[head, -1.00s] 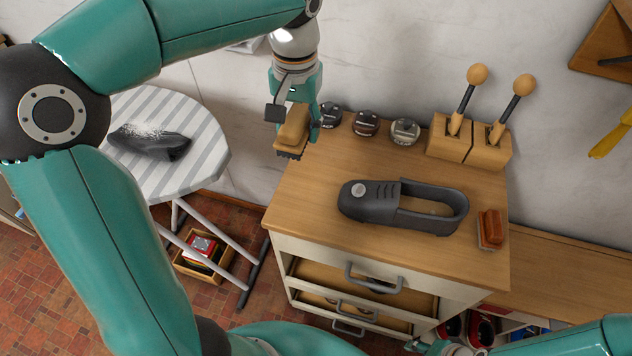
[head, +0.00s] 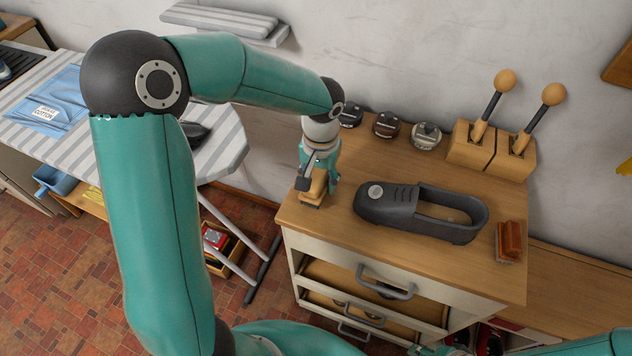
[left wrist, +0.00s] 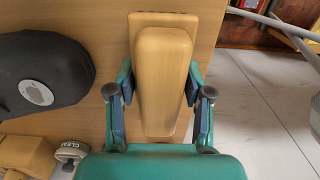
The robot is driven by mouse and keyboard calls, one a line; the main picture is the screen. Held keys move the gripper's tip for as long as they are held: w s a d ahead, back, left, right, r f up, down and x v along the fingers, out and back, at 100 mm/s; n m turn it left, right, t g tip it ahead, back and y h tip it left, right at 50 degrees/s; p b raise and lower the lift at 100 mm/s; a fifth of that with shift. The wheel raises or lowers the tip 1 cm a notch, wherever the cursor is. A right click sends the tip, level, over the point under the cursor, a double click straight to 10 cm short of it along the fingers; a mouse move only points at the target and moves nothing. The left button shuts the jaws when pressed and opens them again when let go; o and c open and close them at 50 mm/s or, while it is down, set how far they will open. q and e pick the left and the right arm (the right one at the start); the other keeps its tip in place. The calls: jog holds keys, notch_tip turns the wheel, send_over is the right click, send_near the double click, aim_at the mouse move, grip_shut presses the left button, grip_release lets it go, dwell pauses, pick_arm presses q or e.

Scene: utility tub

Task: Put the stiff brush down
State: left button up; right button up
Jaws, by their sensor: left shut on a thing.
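The stiff brush (head: 315,187), with a pale wooden back and dark bristles, is in my left gripper (head: 317,178) at the left end of the wooden cabinet top (head: 330,225). In the left wrist view the brush (left wrist: 163,80) lies lengthwise between the two fingers of the left gripper (left wrist: 158,90), which are shut on its sides. The brush is at or very near the top; I cannot tell whether its bristles touch. My right gripper (head: 428,349) shows only as a sliver at the bottom edge, its fingers unclear.
Several small tins (head: 387,124) and wooden blocks with ball-topped handles (head: 472,148) stand along the back. A striped ironing board (head: 222,150) is left of the cabinet.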

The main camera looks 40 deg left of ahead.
aim_at(320, 172)
pick_arm(q)
notch_tip(320, 172, down, 2)
jog(key=shift+f, duration=0.15)
jog(key=o, duration=1)
jog(key=shift+w+r, duration=0.1)
jog(key=shift+r, duration=0.2)
notch_tip(320, 172, up, 12)
jog(key=shift+d+f+p, duration=0.1)
jog(key=shift+p, duration=0.2)
